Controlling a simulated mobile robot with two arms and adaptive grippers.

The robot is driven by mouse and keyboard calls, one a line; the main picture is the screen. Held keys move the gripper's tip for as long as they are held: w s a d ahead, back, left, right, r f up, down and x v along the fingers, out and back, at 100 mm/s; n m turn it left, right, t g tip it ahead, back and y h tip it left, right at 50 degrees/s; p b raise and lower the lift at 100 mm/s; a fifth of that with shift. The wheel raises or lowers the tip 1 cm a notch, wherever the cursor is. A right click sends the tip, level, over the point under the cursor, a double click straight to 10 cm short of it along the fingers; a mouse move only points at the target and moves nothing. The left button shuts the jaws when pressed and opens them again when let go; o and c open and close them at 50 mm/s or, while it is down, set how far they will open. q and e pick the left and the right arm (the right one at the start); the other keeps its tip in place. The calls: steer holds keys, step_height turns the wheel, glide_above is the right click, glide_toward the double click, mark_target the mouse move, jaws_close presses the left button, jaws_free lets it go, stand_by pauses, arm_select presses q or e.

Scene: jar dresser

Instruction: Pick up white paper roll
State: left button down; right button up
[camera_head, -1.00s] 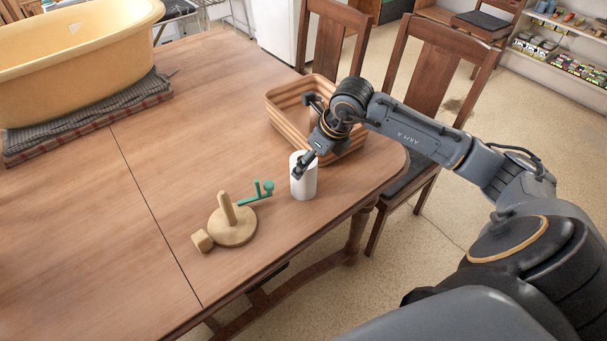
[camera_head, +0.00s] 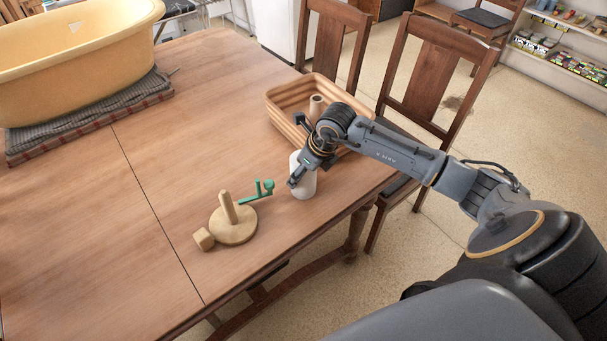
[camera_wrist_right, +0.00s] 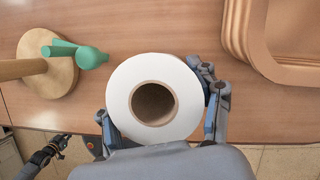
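The white paper roll (camera_head: 304,184) stands upright on the wooden table near its front right edge. My right gripper (camera_head: 299,168) is at the roll's upper part, partly hiding it. In the right wrist view the roll (camera_wrist_right: 122,84) is seen end-on with its brown core hole, between the two fingers of my right gripper (camera_wrist_right: 160,112). The fingers are spread around it; firm contact does not show. My left gripper (camera_wrist_right: 58,145) seems to show small at the lower left of that view, away from the roll, its opening unclear. It is outside the head view.
A ribbed basket (camera_head: 285,112) is behind the roll. A yellow tub (camera_head: 75,65) is far left. The table's middle is clear.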

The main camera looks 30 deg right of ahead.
steer(key=c, duration=0.5)
steer(key=shift+w+r, duration=0.1)
steer(key=shift+r, duration=0.45)
steer(key=s+a+r+b, duration=0.1)
steer(key=s+r+b, duration=0.4)
steer(key=s+r, duration=0.7)
steer(key=shift+s+b, duration=0.3)
steer(key=shift+s, duration=0.75)
